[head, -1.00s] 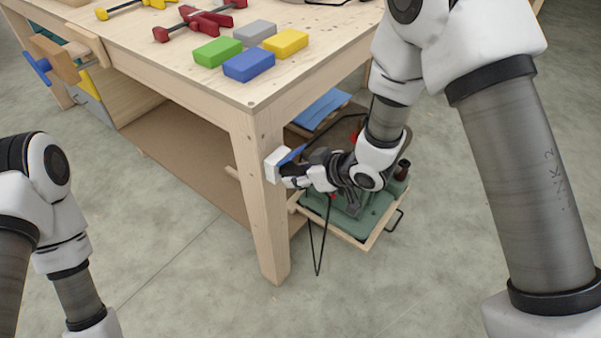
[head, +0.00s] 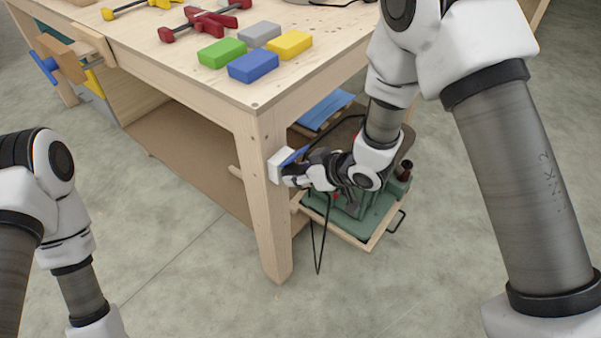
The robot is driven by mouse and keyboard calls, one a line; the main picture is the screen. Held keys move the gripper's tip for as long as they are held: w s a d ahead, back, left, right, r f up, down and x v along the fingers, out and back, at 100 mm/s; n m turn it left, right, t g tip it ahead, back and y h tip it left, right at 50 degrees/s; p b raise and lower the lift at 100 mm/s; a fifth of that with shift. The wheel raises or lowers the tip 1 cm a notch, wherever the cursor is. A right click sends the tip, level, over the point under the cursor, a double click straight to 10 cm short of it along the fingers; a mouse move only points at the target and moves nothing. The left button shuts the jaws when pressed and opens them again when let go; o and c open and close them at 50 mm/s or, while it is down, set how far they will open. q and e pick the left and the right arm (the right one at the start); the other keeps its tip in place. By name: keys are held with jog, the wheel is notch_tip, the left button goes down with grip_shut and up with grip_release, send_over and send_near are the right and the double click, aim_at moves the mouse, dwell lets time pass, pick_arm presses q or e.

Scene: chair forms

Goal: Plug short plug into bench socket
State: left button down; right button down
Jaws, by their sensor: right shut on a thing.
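A white bench socket box (head: 281,165) is fixed on the front corner leg of the wooden workbench. My right gripper (head: 291,173) is right at the box, on its right side, and shut on the short plug. The plug itself is hidden between the fingers and the box, so I cannot tell how far it sits in the socket. A black cable (head: 316,252) hangs in a loop below the gripper. Of my left arm only links show at the left edge; its gripper is out of view.
The workbench (head: 150,75) carries green (head: 221,52), blue (head: 253,66), yellow (head: 289,44) and grey blocks and red (head: 205,20) and yellow clamps. A green machine (head: 355,215) stands on a low wooden tray beside the leg. The floor in front is clear.

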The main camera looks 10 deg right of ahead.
jog(key=shift+w, duration=0.15)
dwell(0.4)
jog(key=c, duration=0.6)
grip_release()
jog(key=shift+a, duration=0.15)
